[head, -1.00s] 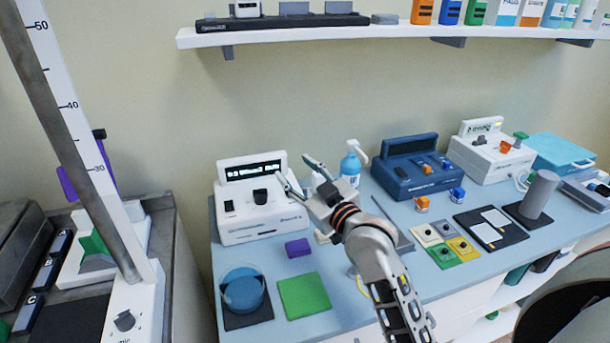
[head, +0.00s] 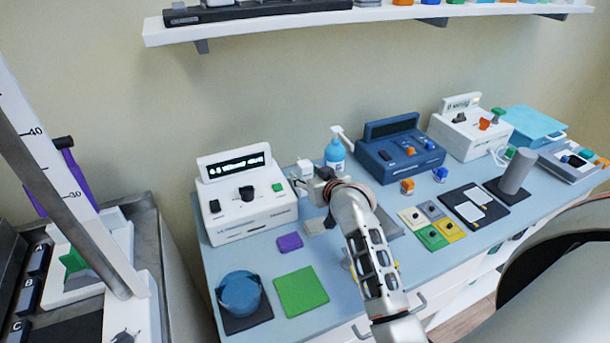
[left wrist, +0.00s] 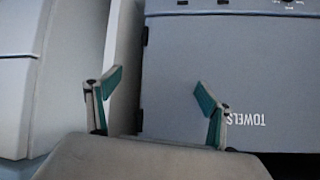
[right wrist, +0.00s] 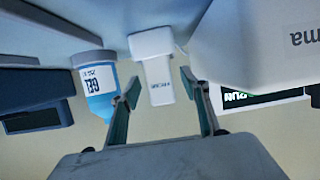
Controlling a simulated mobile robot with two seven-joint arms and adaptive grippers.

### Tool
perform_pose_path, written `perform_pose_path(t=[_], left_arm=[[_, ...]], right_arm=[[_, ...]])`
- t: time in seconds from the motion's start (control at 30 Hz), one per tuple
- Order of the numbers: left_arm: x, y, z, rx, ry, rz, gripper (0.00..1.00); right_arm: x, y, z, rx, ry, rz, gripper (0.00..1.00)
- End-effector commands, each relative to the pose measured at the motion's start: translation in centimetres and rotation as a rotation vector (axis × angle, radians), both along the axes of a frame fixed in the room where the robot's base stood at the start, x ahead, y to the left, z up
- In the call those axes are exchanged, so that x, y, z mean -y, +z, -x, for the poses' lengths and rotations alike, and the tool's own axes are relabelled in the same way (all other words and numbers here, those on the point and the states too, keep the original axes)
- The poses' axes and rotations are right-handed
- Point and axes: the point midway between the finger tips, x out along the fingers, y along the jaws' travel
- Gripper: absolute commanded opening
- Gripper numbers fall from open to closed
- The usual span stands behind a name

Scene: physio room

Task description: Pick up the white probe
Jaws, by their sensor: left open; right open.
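The white probe (right wrist: 157,72) stands on the table in the right wrist view, its wide end at the tabletop and its narrower labelled handle between my open fingertips. No finger visibly touches it. In the head view the probe (head: 300,172) shows partly beside my right gripper (head: 318,188), whose fingers are largely hidden by the hand. The right wrist view shows this gripper (right wrist: 160,84) open and empty. My left gripper (left wrist: 160,84) is open and empty in its wrist view, before a grey front marked TOWELS.
A blue gel bottle (head: 336,157) stands close to the probe. A white device (head: 244,205) is on the left and a blue device (head: 398,152) on the right. A purple block (head: 289,242) and green pad (head: 301,291) lie in front. A shelf (head: 300,27) hangs above.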

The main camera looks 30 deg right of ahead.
Motion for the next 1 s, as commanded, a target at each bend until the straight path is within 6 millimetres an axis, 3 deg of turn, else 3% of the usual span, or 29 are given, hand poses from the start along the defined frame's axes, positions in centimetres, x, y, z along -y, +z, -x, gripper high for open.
perform_pose_path(t=[0.2,0.43,0.47,0.6,0.63,1.0], left_arm=[[0.0,0.0,0.0,0.001,-0.001,-0.001,0.81],[0.0,0.1,-0.1,0.001,-0.001,-0.001,0.81],[0.0,0.1,-0.1,0.001,-0.001,-0.001,0.81],[0.0,0.1,-0.1,0.001,-0.001,-0.001,0.81],[0.0,0.1,-0.1,0.001,-0.001,-0.001,0.81],[0.0,0.1,-0.1,0.001,0.0,-0.001,0.81]], right_arm=[[0.1,-0.7,-1.9,0.0,0.0,0.001,0.46],[0.1,-0.8,-1.9,0.001,0.0,0.001,0.46],[0.1,-0.8,-1.9,0.001,0.0,0.001,0.43],[0.1,-0.8,-1.9,0.001,0.0,0.001,0.07],[0.1,-0.8,-1.9,0.0,0.0,0.001,0.04],[0.1,-0.6,-2.1,0.002,0.0,0.001,0.04]])
